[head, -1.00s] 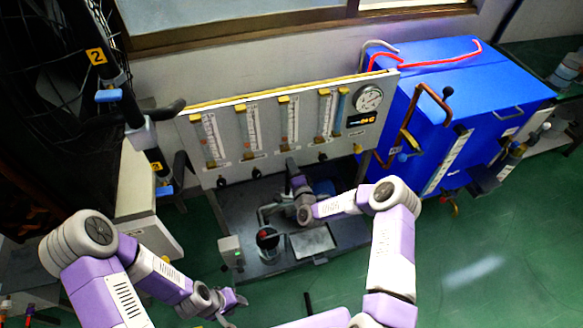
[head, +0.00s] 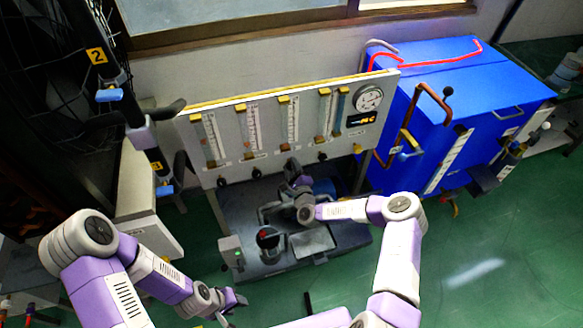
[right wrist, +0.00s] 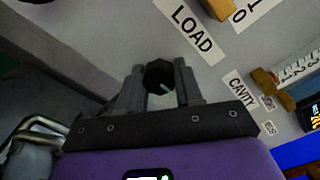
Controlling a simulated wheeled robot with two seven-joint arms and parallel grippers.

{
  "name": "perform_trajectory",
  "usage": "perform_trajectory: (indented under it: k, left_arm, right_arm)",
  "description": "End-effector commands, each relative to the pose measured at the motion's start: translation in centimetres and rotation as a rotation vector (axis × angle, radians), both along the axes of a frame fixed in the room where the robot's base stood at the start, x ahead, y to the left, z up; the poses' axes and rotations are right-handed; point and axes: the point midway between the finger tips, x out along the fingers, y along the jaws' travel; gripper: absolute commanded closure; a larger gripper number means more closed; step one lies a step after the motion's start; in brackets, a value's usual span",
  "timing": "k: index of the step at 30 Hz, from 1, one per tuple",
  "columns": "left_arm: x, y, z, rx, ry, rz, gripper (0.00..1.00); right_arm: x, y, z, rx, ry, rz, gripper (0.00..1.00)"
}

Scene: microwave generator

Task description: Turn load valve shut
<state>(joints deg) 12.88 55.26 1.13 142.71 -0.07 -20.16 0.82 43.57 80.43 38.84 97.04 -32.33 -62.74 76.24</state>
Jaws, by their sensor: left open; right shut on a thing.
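The load valve is a black faceted knob (right wrist: 158,74) with a white line on its face, beside the LOAD label (right wrist: 192,32) in the right wrist view. My right gripper (right wrist: 160,88) is shut on it, one finger on each side. The white line points slantwise down and right in that view. In the head view my right gripper (head: 291,165) is at the lower edge of the flowmeter panel (head: 270,130) and hides this knob. My left gripper (head: 238,302) is open and empty at the lower left, away from the panel.
Other black knobs (head: 256,173) line the panel's lower edge on both sides of my right gripper. A dark bench (head: 235,205) with equipment is below. A blue cabinet (head: 490,85) with copper pipe (head: 406,132) stands to the right. Green floor (head: 480,260) is open at lower right.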

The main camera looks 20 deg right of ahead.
Motion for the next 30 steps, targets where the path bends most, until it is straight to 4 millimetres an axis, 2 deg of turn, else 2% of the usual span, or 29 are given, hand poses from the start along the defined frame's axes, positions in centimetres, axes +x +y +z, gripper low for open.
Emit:
perform_trajectory:
  k: [1,17,18,21,22,30]
  left_arm:
    - [0.00,0.00,0.00,0.000,0.000,0.000,0.57]
    - [0.00,0.00,0.00,0.000,0.000,0.000,0.57]
    - [0.00,0.00,0.00,0.000,0.000,0.000,0.57]
    - [0.00,0.00,0.00,0.000,0.000,0.000,0.57]
    - [0.00,0.00,0.00,0.000,0.000,0.000,0.57]
    - [0.00,0.00,0.03,0.000,0.000,0.000,0.57]
  right_arm:
    - [0.11,-0.59,0.07,0.007,-0.003,-0.013,0.95]
    - [0.09,-0.57,-0.02,0.029,-0.001,-0.013,0.95]
    - [0.08,-0.57,-0.02,0.029,-0.001,-0.013,0.59]
    - [0.06,-0.46,-0.03,0.028,0.000,-0.011,0.43]
    - [0.05,-0.42,-0.04,0.028,0.001,-0.010,0.39]
    - [-0.04,-0.16,-0.05,0.028,0.002,-0.004,0.39]
